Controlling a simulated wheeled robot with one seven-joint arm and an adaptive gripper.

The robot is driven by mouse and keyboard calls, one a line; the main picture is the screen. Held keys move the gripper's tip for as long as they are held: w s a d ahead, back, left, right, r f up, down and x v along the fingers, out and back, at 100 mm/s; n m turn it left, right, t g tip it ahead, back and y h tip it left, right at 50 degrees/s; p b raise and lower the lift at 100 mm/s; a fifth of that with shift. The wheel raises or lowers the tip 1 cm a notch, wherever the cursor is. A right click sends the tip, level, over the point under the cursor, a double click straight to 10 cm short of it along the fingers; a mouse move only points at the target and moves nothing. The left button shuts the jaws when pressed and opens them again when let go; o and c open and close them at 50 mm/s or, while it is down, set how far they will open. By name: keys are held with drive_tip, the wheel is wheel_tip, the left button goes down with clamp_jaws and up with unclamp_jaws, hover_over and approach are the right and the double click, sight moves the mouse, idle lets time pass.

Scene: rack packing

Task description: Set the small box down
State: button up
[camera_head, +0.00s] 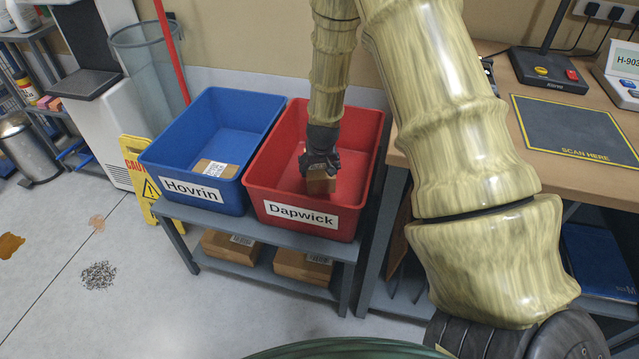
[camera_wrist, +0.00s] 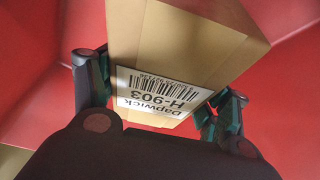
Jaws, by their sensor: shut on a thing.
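My gripper (camera_head: 319,158) reaches down into the red bin (camera_head: 262,194) labelled "Dapwick". It is shut on the small box (camera_head: 320,183), a brown cardboard box. In the wrist view the small box (camera_wrist: 190,45) sits between the two fingers, tilted in the picture. Its white label reads "Dapwick H-903" with a barcode. Red bin surfaces (camera_wrist: 45,50) surround it there. I cannot tell whether the box touches the bin's floor.
The blue bin (camera_head: 165,168) labelled "Hovrin" stands left of the red bin and holds a labelled box (camera_head: 214,169). Boxes (camera_head: 303,267) lie on the shelf below. A scanning table (camera_head: 610,185) stands at right, a yellow caution sign (camera_head: 140,165) at left.

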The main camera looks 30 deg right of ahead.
sight(320, 170)
drive_tip(key=shift+f+b, duration=0.45)
drive_tip(key=shift+f, duration=2.7)
drive_tip(key=shift+f, duration=0.1)
drive_tip(key=o, duration=1.2)
drive_tip(key=p+v, duration=0.1)
drive_tip(key=v, duration=1.1)
drive_tip(key=shift+p, duration=0.4)
drive_tip(key=shift+r, duration=0.2)
